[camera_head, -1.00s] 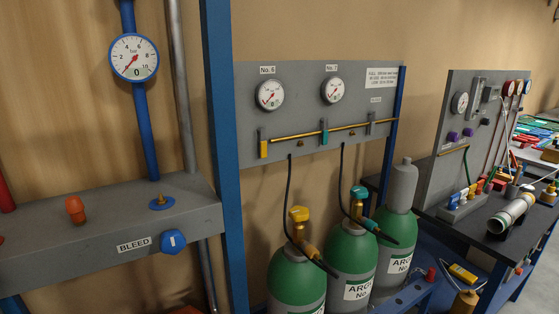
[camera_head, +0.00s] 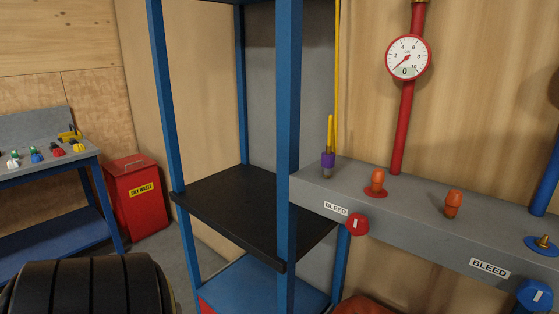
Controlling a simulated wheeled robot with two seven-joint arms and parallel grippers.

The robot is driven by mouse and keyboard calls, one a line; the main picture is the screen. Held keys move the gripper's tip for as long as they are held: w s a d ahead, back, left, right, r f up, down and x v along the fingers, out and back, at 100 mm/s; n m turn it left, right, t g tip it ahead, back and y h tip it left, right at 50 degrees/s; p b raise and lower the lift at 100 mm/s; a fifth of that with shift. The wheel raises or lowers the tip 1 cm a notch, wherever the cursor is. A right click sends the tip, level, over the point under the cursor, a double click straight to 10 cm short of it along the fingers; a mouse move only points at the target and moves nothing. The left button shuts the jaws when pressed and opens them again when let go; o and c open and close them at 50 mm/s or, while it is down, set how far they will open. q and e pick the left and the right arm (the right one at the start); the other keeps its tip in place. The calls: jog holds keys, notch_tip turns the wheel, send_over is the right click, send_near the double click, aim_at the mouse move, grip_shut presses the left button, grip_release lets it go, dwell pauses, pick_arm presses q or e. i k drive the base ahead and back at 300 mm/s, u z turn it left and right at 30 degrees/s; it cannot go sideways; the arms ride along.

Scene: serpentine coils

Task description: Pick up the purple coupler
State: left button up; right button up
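The purple coupler (camera_head: 328,159) is a small purple collar at the left end of the grey bench rail (camera_head: 420,213). It sits upright on a short metal fitting, and a yellow piece rises from its top. It stands just right of the blue rack post. Neither of my grippers shows in this view, so nothing is seen holding the coupler.
A blue rack with a black shelf (camera_head: 245,211) stands left of the rail. Orange caps (camera_head: 377,180), a red bleed knob (camera_head: 357,224) and a blue knob (camera_head: 535,295) are on the rail. A red pipe gauge (camera_head: 408,57) is above. A red waste bin (camera_head: 138,197) stands left.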

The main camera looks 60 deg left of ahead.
aim_at(327, 159)
jog(key=u, duration=1.55)
